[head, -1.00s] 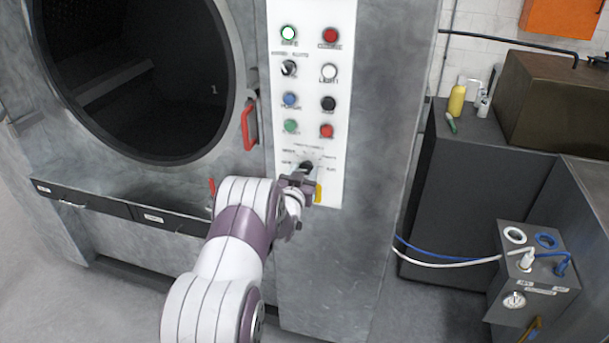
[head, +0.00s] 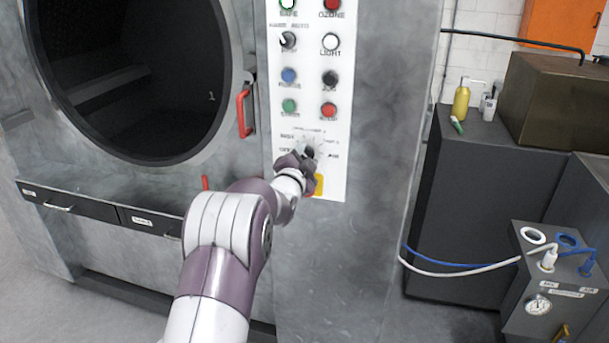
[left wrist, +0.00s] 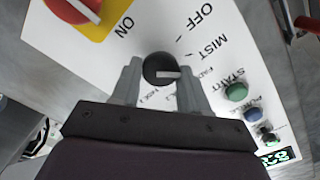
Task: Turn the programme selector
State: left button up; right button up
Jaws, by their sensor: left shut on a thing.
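The programme selector is a round black knob with a white pointer mark, in the middle of the left wrist view (left wrist: 160,68). Its pointer lies roughly level, toward the right of that view. My left gripper (left wrist: 158,84) has one grey finger on each side of the knob and is shut on it. In the head view my left gripper (head: 308,158) is at the low part of the white control panel (head: 342,110) and mostly hides the selector. Printed labels ring the knob, including OFF and MIST. My right gripper is in neither view.
A red switch (left wrist: 75,6) on a yellow plate sits close to the selector. Buttons and small switches fill the panel above. A red door handle (head: 243,113) stands left of the panel, beside the open round chamber (head: 140,80). A dark cabinet (head: 475,200) stands at right.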

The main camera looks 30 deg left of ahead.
pick_arm(q)
jog(key=shift+f+m+b, duration=0.25)
jog(key=shift+m+b, duration=1)
jog(key=shift+b, duration=0.45)
jog(key=shift+f+m+b, duration=0.2)
jog(key=shift+m+b, duration=1.05)
jog(key=shift+b, duration=0.4)
jog(key=shift+d, duration=0.1)
jog(key=o, duration=1)
jog(key=shift+s+d+r, duration=0.1)
jog(key=shift+s+r, duration=0.05)
jog(key=shift+r, duration=0.15)
jog(key=shift+s, duration=0.1)
jog(key=b+v, duration=0.2)
jog(key=v, duration=1)
jog(key=shift+s+b, duration=0.3)
